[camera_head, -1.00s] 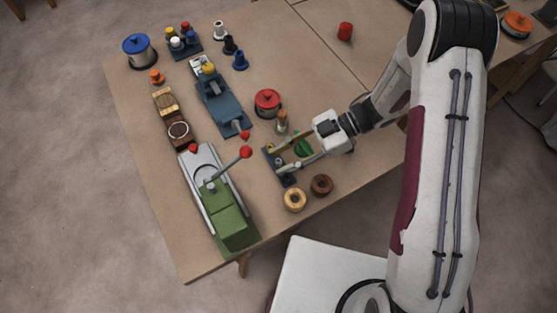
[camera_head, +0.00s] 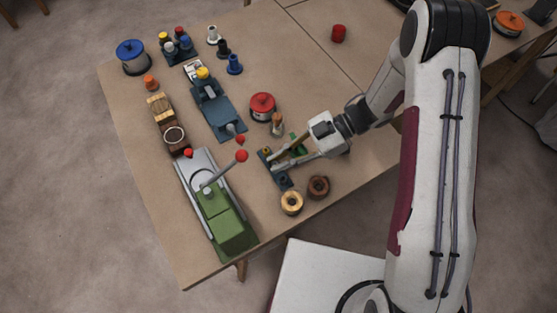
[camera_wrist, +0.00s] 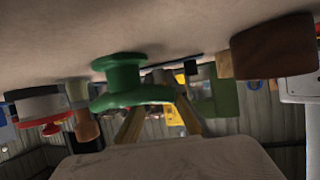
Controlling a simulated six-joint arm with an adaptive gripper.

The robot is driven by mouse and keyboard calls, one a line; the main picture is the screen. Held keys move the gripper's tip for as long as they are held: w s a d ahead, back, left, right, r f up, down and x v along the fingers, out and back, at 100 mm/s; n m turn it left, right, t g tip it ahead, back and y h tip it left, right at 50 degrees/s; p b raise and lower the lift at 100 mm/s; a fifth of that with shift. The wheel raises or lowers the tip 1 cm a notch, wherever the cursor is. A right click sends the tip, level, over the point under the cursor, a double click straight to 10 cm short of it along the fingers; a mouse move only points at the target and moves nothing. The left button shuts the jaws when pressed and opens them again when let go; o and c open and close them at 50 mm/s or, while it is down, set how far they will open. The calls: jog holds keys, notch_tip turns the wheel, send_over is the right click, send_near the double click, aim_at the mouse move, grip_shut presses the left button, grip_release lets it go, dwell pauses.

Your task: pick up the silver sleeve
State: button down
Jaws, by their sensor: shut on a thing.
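My gripper (camera_head: 274,163) is over the small dark blue rack (camera_head: 285,182) near the table's front edge in the head view. Its fingers are closed in on something small at the rack. In the wrist view, a greyish piece (camera_wrist: 158,78), which looks like the silver sleeve, shows between the fingertips (camera_wrist: 160,90). It is small, dim and partly hidden, and I cannot tell whether it still touches the rack. In the head view my fingers hide it.
A green spool (camera_head: 298,144) stands close beside my fingers; it is large in the wrist view (camera_wrist: 122,84). A red pot (camera_head: 262,106) stands behind, and a green-grey machine (camera_head: 230,232) stands left.

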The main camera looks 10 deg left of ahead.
notch_tip(320, 180, up, 10)
dwell(0.8)
